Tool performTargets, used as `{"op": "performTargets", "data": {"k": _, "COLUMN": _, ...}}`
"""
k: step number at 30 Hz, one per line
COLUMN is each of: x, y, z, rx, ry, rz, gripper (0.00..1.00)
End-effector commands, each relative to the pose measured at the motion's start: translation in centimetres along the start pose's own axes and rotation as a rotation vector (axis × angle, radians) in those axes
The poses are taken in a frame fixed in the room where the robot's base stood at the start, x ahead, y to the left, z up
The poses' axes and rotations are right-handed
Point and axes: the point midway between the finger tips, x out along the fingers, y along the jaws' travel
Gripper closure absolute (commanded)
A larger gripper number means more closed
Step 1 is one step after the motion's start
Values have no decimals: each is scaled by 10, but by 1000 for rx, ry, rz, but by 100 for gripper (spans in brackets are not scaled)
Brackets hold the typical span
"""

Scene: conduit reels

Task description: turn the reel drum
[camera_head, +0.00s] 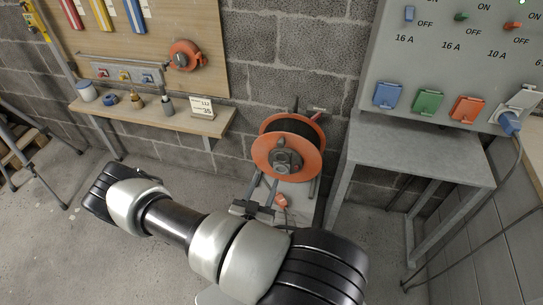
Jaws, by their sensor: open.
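The reel drum (313,151) has orange round flanges, dark cable wound between them, and a grey and dark hub (286,160) at its front. It stands in front of the block wall, near the middle of the head view. My gripper (266,178) shows just past my arm, with its two thin grey fingers apart, pointing up at the drum's lower left edge. It is open and empty. I cannot tell whether a finger touches the drum. Part of the reel's stand is hidden behind my arm.
An orange plug (282,200) hangs below the drum. A grey metal table (425,155) stands to the right, under a socket panel (455,60). A wooden shelf (190,124) with small items is at left, below a pegboard holding a smaller orange reel (187,55).

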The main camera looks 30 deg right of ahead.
Motion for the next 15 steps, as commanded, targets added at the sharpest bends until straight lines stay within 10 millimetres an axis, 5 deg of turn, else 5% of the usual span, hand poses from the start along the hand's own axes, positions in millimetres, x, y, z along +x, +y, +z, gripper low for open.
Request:
{"op": "performTargets", "data": {"k": 8, "x": 10, "y": 11, "z": 0, "rx": -28, "ry": 73, "rz": -25, "gripper": 57}}
{"op": "performTargets", "data": {"k": 15, "x": 57, "y": 10, "z": -2, "rx": -28, "ry": 71, "rz": -24, "gripper": 57}}
